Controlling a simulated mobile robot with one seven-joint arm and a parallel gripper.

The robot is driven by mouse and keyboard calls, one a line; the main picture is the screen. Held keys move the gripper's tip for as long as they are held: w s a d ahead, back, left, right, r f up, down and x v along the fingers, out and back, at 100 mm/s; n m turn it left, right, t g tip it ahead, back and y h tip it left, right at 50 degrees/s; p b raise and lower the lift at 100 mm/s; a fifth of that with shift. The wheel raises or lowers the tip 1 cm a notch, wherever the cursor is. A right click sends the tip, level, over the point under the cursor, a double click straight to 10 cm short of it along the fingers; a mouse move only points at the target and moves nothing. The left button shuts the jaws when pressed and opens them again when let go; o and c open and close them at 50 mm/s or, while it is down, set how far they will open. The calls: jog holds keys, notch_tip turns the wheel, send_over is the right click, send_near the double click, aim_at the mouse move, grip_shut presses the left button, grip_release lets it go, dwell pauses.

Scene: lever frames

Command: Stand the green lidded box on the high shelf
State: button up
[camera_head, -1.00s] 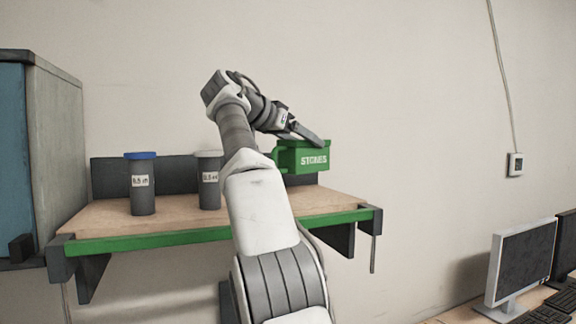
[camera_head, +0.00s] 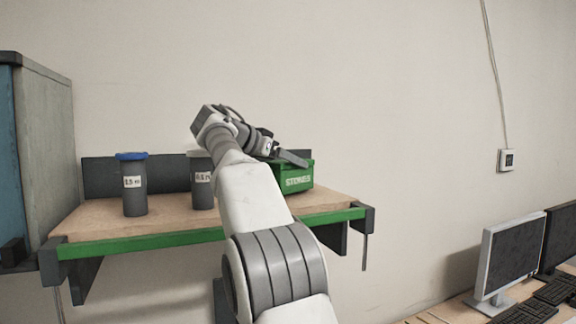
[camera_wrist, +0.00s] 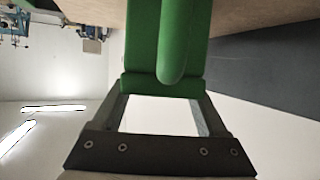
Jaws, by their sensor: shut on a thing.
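The green lidded box (camera_head: 295,180), labelled STONES, is at the right part of the wooden high shelf (camera_head: 105,216). Its base is low, at about the level of the board; I cannot tell whether it touches. My gripper (camera_head: 290,158) is over the box top and shut on it. In the wrist view my gripper (camera_wrist: 162,98) has its two fingers on the green box (camera_wrist: 140,50), at a part with a rounded ridge. My arm hides part of the box's left side.
A dark canister with a blue lid (camera_head: 133,184) and one with a pale lid (camera_head: 202,180) stand on the shelf to the left. A grey cabinet (camera_head: 45,150) is at far left. Monitors (camera_head: 508,258) stand at lower right.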

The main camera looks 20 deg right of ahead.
jog(key=shift+f, duration=0.3)
jog(key=shift+f, duration=0.15)
jog(key=o, duration=1.6)
jog(key=shift+c, duration=0.2)
jog(key=v, duration=1.2)
jog(key=shift+s, duration=0.1)
